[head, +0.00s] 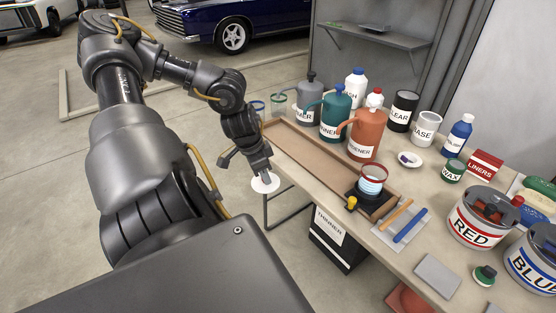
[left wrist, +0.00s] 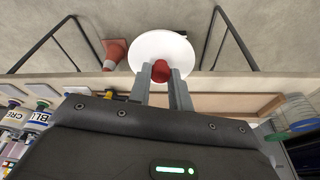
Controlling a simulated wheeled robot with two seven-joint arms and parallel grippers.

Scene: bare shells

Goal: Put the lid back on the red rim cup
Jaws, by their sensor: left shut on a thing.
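The lid is a white disc (head: 265,183) with a red knob (left wrist: 160,71). My left gripper (head: 262,172) is shut on that knob, and the lid hangs below the fingertips, off the table's left edge over the floor. In the left wrist view, the lid (left wrist: 160,45) shows beyond the two fingers (left wrist: 160,84). The red rim cup (head: 372,181) stands upright and uncovered on a black base at the near end of the long brown tray, well to the right of my left gripper. My right gripper is out of view.
The table (head: 290,157) holds a long brown tray (head: 318,152). Behind it stand a teal pump can (head: 336,115) and an orange pump can (head: 367,130). Blue and green rim cups are at the far left. RED (head: 478,217) and BLUE paint cans stand at the right.

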